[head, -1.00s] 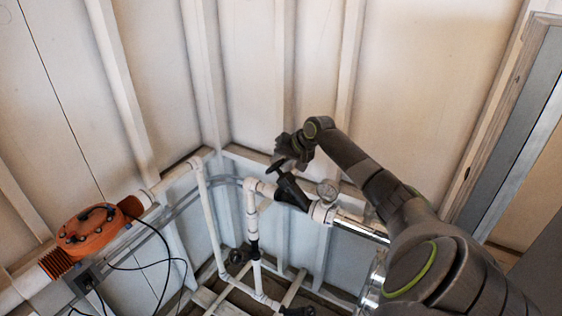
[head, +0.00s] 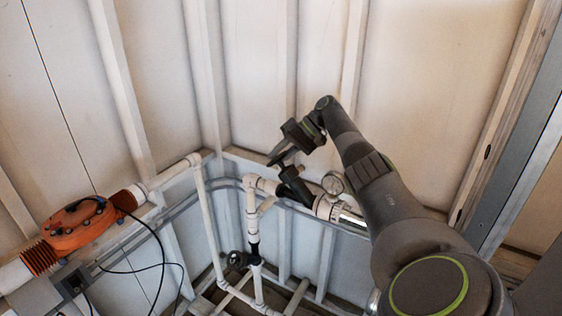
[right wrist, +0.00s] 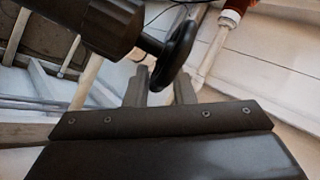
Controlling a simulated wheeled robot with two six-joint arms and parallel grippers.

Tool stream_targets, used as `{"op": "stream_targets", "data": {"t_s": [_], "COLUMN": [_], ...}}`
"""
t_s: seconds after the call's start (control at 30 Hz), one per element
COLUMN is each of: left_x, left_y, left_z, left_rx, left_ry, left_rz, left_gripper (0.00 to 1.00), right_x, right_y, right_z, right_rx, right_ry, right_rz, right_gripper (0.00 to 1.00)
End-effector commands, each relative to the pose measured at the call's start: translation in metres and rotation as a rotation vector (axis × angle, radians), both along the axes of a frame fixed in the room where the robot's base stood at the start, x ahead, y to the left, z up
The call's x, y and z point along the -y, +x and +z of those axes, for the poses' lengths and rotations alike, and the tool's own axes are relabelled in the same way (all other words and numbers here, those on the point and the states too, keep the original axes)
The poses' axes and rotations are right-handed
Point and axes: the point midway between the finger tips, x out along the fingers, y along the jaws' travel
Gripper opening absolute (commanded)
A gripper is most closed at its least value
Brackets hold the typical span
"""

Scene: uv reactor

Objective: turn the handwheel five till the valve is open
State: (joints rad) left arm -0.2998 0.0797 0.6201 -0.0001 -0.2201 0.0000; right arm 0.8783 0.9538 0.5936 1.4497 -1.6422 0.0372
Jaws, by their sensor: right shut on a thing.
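The black handwheel (head: 281,158) sits on a stem above a dark valve body (head: 296,186) in the white pipe run near the wall corner. In the right wrist view the handwheel (right wrist: 181,48) is seen nearly edge-on, with the valve body (right wrist: 103,25) to its left. My right gripper (right wrist: 162,75) is shut on the handwheel rim, one finger on each side of it. In the head view my right gripper (head: 284,150) is at the wheel from above right and partly covers it. My left gripper is not in view.
A pressure gauge (head: 332,182) stands on the pipe just right of the valve. An orange reactor unit (head: 77,224) with black cables is at the left. Another dark handwheel (head: 238,260) is on the lower pipes. Panelled walls (head: 270,80) close in behind.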

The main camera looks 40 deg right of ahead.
Motion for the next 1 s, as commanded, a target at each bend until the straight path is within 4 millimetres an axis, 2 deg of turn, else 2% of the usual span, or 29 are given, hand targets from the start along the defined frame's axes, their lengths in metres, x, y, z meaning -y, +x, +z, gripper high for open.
{"op": "stream_targets", "data": {"t_s": [0.03,0.3,0.8,0.83,0.93,1.0], "left_x": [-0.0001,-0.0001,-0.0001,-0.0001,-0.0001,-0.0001], "left_y": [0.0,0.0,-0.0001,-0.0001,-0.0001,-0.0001], "left_z": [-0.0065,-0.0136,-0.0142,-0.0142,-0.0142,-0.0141], "left_rx": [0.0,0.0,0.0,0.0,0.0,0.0], "left_ry": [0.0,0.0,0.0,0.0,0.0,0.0], "left_rz": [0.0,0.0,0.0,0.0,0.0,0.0], "left_gripper": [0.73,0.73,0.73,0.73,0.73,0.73], "right_x": [-0.0013,-0.002,-0.0024,-0.0023,-0.0021,-0.0017], "right_y": [-0.0018,-0.0019,-0.0024,-0.0024,-0.0021,-0.0017], "right_z": [-0.0096,-0.0096,-0.0101,-0.0102,-0.0092,-0.0079], "right_rx": [-0.017,-0.026,-0.031,-0.031,-0.029,-0.026], "right_ry": [0.009,0.031,0.035,0.035,0.035,0.034], "right_rz": [0.011,0.037,0.043,0.043,0.041,0.041], "right_gripper": [0.0,0.0,0.0,0.26,0.39,0.39]}}
